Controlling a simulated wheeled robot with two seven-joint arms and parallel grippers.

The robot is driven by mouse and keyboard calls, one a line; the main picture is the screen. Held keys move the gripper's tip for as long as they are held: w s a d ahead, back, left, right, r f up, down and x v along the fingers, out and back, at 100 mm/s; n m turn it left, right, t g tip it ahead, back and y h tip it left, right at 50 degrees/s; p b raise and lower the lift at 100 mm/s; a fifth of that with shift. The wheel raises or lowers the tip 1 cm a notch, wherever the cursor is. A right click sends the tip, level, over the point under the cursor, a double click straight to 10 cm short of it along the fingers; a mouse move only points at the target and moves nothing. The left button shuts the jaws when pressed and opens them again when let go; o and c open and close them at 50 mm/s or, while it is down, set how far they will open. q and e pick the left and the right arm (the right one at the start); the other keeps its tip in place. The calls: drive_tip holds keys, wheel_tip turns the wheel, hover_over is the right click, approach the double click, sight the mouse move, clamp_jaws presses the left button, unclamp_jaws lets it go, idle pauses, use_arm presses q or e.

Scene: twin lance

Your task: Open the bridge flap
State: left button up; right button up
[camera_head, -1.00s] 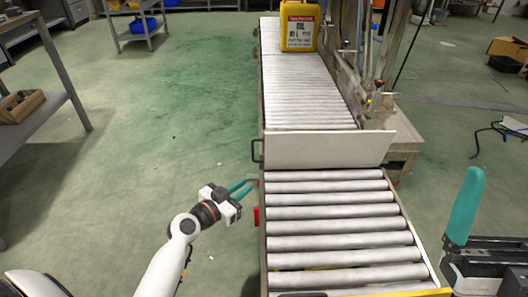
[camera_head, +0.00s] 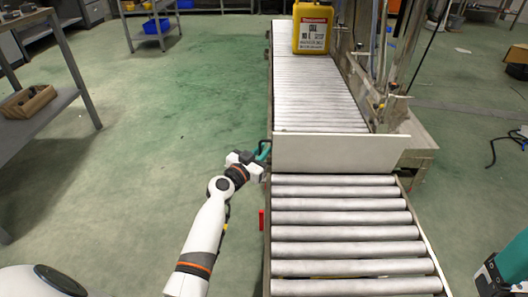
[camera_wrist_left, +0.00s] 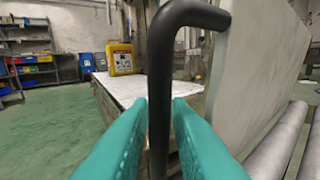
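The bridge flap is a pale upright panel (camera_head: 338,153) across the gap between two roller conveyors; it shows at the right of the left wrist view (camera_wrist_left: 262,75). A black bent handle (camera_wrist_left: 160,75) is at its left end. My left gripper (camera_head: 264,150) is at this handle. In the left wrist view, its teal fingers (camera_wrist_left: 160,112) stand close on both sides of the handle's vertical bar. I cannot tell whether they press on it. At the lower right edge, a teal part (camera_head: 512,258) of my right gripper shows, cut off by the frame.
The near roller conveyor (camera_head: 340,232) is empty. A yellow oil can (camera_head: 311,28) stands on the far conveyor (camera_head: 318,95). A machine frame stands right of the far conveyor. A grey shelf with a wooden box (camera_head: 28,101) is at the left. The green floor between is clear.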

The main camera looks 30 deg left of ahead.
use_arm(q)
drive_tip(key=shift+w, duration=0.5)
clamp_jaws()
